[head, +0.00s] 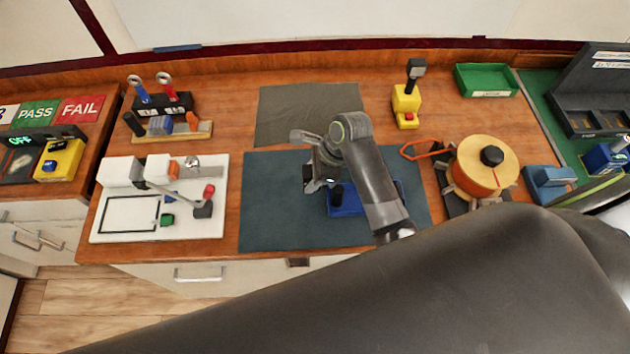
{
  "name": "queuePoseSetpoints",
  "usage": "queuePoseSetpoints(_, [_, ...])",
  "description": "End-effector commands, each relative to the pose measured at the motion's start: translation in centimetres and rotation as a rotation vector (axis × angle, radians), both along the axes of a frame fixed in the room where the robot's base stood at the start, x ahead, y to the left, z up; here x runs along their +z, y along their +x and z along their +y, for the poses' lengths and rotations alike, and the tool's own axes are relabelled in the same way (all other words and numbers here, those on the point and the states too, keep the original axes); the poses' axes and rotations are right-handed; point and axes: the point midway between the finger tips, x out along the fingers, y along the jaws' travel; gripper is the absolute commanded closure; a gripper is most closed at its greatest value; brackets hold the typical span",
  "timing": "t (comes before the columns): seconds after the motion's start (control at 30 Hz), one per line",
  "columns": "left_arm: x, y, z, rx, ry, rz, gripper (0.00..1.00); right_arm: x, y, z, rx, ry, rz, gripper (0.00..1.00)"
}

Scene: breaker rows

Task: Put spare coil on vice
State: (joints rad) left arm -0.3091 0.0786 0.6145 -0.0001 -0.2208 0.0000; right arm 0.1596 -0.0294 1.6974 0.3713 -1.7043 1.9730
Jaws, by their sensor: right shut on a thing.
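My right gripper (314,166) is over the blue-grey mat, its jaws shut on a small dark thing that is mostly hidden by the fingers. I cannot tell for sure that this is the spare coil. A blue fixture (348,207) with a black upright part, possibly the vice, sits on the mat just right of and below the gripper, partly behind my arm. I cannot tell whether the held thing touches it. My left gripper is not in view.
An orange drum (487,166) with a black knob stands right of the mat, with a blue block (549,183) beyond it. A yellow device (406,103) and a green tray (486,80) are behind. A white board (104,230) lies left. The mat's left part is clear.

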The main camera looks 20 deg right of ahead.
Motion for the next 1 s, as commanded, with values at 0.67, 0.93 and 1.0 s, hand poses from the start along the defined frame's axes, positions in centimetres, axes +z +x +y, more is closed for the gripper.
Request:
queuePoseSetpoints(0.67, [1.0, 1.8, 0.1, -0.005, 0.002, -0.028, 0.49, -5.1, 0.1, 0.0, 0.001, 0.001, -0.002, 0.93])
queuePoseSetpoints(0.93, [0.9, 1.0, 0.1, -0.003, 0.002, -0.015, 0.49, -5.4, 0.1, 0.0, 0.001, 0.001, -0.002, 0.57])
queuePoseSetpoints(1.0, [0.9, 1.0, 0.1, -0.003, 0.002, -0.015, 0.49, -5.4, 0.1, 0.0, 0.001, 0.001, -0.002, 0.48])
